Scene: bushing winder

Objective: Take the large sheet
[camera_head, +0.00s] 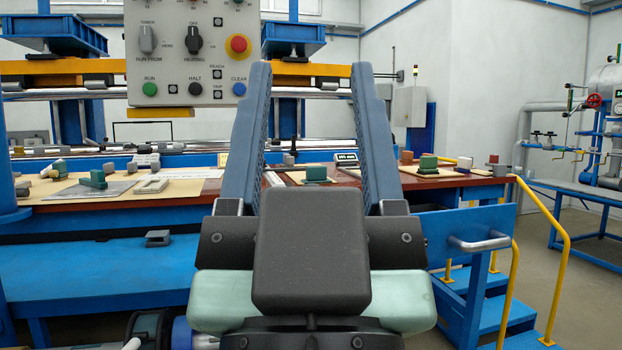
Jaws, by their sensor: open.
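My gripper (310,72) is in the middle of the view, its two long blue-grey fingers pointing up and spread wide. It is open and nothing is between the fingers. Beyond it, a large cream sheet (185,190) lies flat on the left of the workbench, partly covered by small blocks and a thinner grey sheet (112,189). Smaller cream sheets lie behind the fingers (290,178) and on the right (452,172), each with a green block on it. I cannot tell for certain which one is the large sheet. My gripper appears apart from all of them.
A control panel (193,72) with knobs and buttons hangs at upper left, close to the left finger. The reddish-brown bench top (480,184) holds several small blocks. A blue step unit (480,300) with yellow rails (545,225) stands at right. Open floor lies farther right.

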